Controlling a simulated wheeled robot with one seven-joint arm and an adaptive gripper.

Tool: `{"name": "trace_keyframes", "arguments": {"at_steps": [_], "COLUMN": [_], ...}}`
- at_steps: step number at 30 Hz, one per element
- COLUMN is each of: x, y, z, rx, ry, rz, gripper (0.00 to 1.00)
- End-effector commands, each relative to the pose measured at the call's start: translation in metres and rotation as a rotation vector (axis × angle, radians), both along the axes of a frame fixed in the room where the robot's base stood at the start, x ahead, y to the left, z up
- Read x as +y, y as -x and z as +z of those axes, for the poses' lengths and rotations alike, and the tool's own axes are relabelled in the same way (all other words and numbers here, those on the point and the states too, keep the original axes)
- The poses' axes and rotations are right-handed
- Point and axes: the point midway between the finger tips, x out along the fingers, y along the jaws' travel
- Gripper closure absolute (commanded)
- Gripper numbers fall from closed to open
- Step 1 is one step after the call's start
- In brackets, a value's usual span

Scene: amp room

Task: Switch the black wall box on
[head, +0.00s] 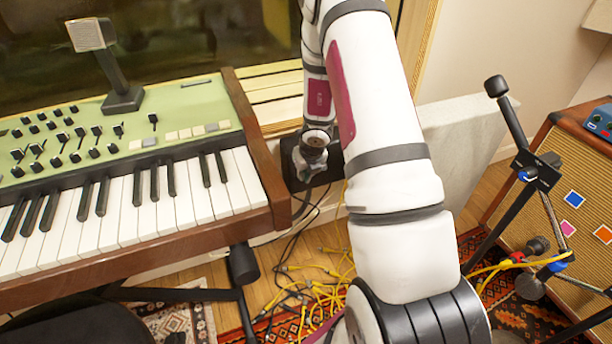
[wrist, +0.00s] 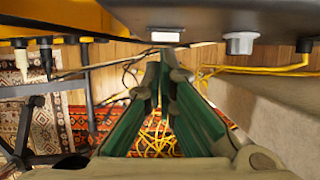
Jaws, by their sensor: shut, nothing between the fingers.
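The black wall box (head: 331,172) is low on the wall, right of the keyboard, partly hidden behind my arm and gripper in the head view. In the wrist view the box (wrist: 205,20) fills the top, very close. Its near edge carries a small white rectangular piece (wrist: 166,35) and a round grey knob (wrist: 240,43). My gripper (wrist: 165,58) is shut and empty, its green-padded fingers converging just below the white piece. I cannot tell whether the fingertips touch the box. In the head view my gripper (head: 308,170) is small and in front of the box.
A green and wood keyboard (head: 130,170) on a black stand is left of my arm. Yellow cables (head: 320,285) lie on the floor below; one yellow cable (wrist: 275,69) runs to the box. A microphone stand (head: 500,215) and an amplifier (head: 565,180) stand at right.

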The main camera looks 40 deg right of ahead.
Motion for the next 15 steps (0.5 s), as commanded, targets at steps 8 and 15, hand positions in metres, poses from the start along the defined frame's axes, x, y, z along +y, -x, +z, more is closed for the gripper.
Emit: {"name": "trace_keyframes", "arguments": {"at_steps": [8,15], "x": [0.0002,-0.0023], "y": [-0.0005,-0.0090], "z": [0.0001,0.0040], "rx": [0.000,0.000], "ry": [-0.001,-0.001], "rz": [0.000,0.000], "gripper": [1.00,1.00]}}
